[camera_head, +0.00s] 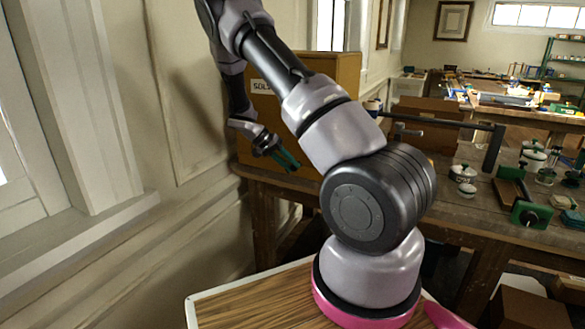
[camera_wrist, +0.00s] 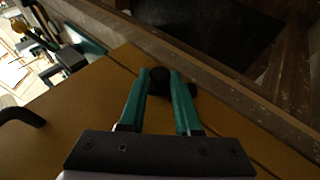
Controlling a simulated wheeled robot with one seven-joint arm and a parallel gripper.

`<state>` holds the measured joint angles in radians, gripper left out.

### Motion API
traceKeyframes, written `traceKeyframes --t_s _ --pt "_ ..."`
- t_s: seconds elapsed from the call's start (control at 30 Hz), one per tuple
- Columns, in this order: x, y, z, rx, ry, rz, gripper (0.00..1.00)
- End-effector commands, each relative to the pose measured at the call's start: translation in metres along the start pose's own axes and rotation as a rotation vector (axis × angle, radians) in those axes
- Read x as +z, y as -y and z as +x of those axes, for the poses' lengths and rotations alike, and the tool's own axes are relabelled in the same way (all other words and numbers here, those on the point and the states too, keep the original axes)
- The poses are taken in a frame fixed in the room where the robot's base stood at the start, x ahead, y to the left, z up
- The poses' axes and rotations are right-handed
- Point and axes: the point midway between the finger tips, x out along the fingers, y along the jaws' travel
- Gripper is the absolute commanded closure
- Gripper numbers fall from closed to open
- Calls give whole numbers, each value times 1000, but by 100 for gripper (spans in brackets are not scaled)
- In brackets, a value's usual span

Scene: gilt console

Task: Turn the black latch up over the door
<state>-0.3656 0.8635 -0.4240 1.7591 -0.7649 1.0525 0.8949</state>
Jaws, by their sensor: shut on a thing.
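The yellow-brown cabinet (camera_head: 325,75) stands on the bench against the wall in the head view. In the wrist view its door (camera_wrist: 75,135) fills the lower part of the picture. The black latch (camera_wrist: 159,85) is between the green fingers of my gripper (camera_wrist: 161,75), which is shut on it. A dark part shows just right of the right finger and seems to belong to the latch. In the head view my gripper (camera_head: 286,160) is at the cabinet's front, and the latch is too small and hidden to make out there.
A black handle (camera_wrist: 22,115) sticks out at the left in the wrist view. The wooden bench (camera_head: 455,205) right of the cabinet carries several jars and a green and black tool (camera_head: 530,215). The panelled wall (camera_head: 190,90) is close on the left.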

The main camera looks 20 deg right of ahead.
Motion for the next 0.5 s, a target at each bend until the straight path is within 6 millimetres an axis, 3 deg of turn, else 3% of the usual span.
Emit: traceKeyframes --t_s 0.5 --pt "-6 18 -16 454 -4 -190 100"
